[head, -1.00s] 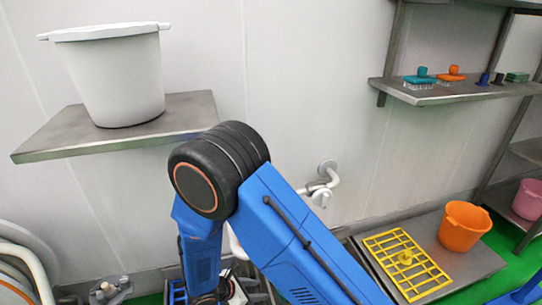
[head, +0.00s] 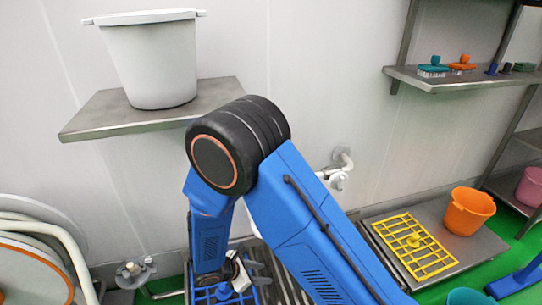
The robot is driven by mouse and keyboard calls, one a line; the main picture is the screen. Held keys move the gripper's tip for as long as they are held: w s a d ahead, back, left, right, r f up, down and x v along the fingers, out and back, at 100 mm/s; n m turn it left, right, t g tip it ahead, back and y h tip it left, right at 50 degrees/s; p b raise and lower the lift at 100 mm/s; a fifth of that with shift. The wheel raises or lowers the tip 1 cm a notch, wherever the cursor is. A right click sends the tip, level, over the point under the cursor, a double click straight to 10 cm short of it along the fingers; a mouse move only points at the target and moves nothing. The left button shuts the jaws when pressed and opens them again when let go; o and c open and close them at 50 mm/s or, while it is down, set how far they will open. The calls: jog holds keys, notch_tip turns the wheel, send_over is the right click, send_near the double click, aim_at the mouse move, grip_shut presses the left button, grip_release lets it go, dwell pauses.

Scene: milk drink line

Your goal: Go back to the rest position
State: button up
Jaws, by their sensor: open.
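My blue arm with its black elbow fills the middle of the head view, bent with the forearm pointing down. My gripper (head: 258,270) shows only in part at the lower end, with its grey fingers apart. I see nothing held between them. It is above a slatted metal surface (head: 290,287), close to a blue grid (head: 222,293). I cannot tell whether it touches the grid. The arm hides part of this area.
A white bucket (head: 150,62) stands on a steel wall shelf (head: 90,120). A yellow grid (head: 412,243) and orange bucket (head: 468,211) are on a low steel surface at right. Brushes (head: 432,70) lie on the upper right shelf. Hoses (head: 45,235) are at left, a wall tap (head: 338,172) behind my arm.

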jog(key=d+r+m+g+y, duration=0.2)
jog(key=d+r+m, duration=0.4)
jog(key=d+r, duration=0.55)
jog(key=d+r+m+g+y, duration=0.1)
jog(key=d+r+m, duration=0.7)
jog(key=r, duration=0.6)
jog(key=s+d+r+m+t+y, duration=0.1)
jog(key=s+d+r+m+y, duration=0.1)
jog(key=s+d+r+m, duration=0.2)
jog(key=s+d+r+m+t+y, duration=0.2)
jog(key=s+d+r+m, duration=0.3)
jog(key=s+d+r, duration=0.4)
jog(key=shift+s+r+m, duration=0.3)
jog(key=shift+s+r, duration=0.05)
jog(key=shift+s, duration=1.65)
jog(key=shift+d, duration=0.1)
jog(key=shift+c, duration=0.3)
